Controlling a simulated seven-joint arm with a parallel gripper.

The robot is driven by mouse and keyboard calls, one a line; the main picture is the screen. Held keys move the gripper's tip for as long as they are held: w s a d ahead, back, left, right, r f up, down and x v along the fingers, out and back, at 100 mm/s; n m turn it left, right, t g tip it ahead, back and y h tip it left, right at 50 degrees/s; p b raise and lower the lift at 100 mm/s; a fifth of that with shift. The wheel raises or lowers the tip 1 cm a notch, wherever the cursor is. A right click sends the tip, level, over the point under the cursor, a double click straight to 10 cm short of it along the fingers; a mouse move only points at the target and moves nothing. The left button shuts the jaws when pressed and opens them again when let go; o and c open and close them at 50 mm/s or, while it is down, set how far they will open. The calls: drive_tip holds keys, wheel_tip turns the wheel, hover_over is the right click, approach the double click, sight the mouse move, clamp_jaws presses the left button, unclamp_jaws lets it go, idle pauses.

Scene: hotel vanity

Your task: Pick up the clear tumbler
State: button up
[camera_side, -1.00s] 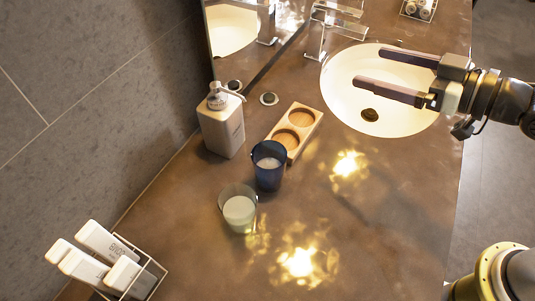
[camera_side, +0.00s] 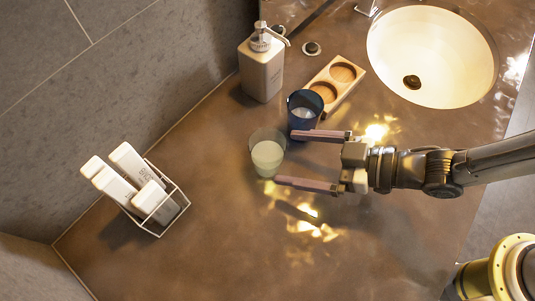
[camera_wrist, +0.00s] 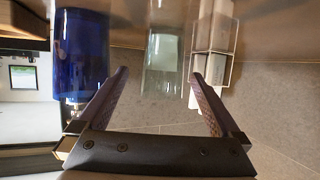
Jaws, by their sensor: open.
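The clear tumbler (camera_side: 267,153) stands upright on the brown counter, left of my gripper in the side view. In the wrist view the clear tumbler (camera_wrist: 163,60) shows ahead, between the two fingers. My gripper (camera_side: 296,159) is open and empty, its fingers pointing left toward the tumbler. In the wrist view my gripper (camera_wrist: 162,95) also shows its fingers spread. A blue tumbler (camera_side: 304,108) stands just behind the clear one, close to the upper finger. The blue tumbler (camera_wrist: 82,50) is left of the fingers in the wrist view. I cannot tell whether a finger touches it.
A soap dispenser (camera_side: 261,70) and a wooden tray (camera_side: 349,90) with two round recesses stand behind the tumblers. A wire rack (camera_side: 161,219) of white bottles is at the left. The sink (camera_side: 440,50) is at the back right. The front counter is clear.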

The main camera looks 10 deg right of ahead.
sight(267, 157)
drive_tip(key=x, duration=0.5)
drive_tip(key=shift+s+f, duration=0.3)
drive_tip(key=shift+w+a+f, duration=0.2)
drive_tip(key=shift+w+a, duration=0.1)
drive_tip(key=shift+a, duration=0.25)
drive_tip(key=c, duration=1.4)
drive_tip(key=shift+r, duration=0.1)
clamp_jaws()
